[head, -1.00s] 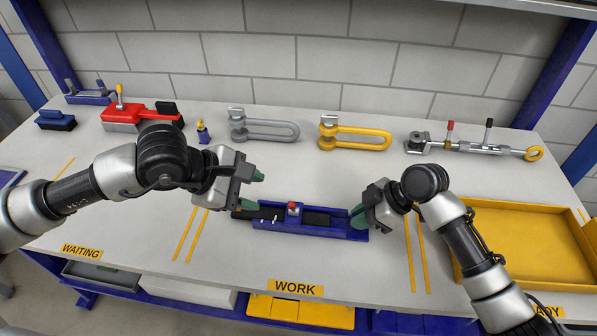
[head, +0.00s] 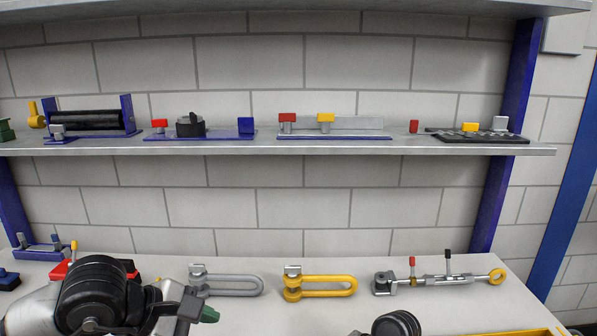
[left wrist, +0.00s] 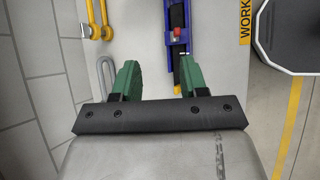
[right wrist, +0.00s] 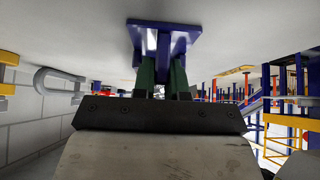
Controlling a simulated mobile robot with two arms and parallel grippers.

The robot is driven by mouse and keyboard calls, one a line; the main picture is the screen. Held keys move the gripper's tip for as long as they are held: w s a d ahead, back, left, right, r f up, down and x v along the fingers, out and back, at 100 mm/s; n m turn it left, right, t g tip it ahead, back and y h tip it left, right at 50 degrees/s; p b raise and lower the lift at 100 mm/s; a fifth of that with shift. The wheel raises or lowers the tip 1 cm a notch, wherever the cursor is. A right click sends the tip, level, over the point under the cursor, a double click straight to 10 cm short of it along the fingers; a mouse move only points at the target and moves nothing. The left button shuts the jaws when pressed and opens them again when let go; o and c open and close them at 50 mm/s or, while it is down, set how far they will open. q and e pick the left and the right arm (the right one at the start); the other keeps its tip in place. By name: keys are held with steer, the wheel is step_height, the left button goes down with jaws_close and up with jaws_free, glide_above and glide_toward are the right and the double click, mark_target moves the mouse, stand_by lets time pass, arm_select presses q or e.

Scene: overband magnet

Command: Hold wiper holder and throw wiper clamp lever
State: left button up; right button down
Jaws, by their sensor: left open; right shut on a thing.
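The blue wiper holder (left wrist: 183,15) lies on the bench in the left wrist view, ahead of and right of centre between the fingers. A red knob (left wrist: 177,32) sits on it, and a dark strip runs along it. A small orange-tipped piece (left wrist: 177,89) shows near the right finger; I cannot tell which part is the clamp lever. My left gripper (left wrist: 158,78) is open and empty, and also shows in the head view (head: 205,315). My right gripper (right wrist: 162,70) is shut on the blue end of the holder (right wrist: 163,38). The head view does not show the holder.
A grey shackle (head: 228,286), a yellow shackle (head: 322,286) and a turnbuckle (head: 440,280) lie along the back of the bench. A shelf (head: 300,146) with several parts hangs above. A red tool (head: 62,269) lies at back left.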

arm_select(q)
steer(key=shift+r, duration=0.55)
arm_select(e)
steer(key=c, duration=1.1)
jaws_free()
steer(key=shift+r, duration=0.1)
arm_select(q)
step_height(320, 180, up, 8)
steer(key=p, duration=0.8)
arm_select(e)
steer(key=d+r, duration=0.3)
steer(key=r, duration=0.5)
steer(key=d+r, duration=0.4)
steer(key=r, duration=0.5)
steer(key=shift+r, duration=0.25)
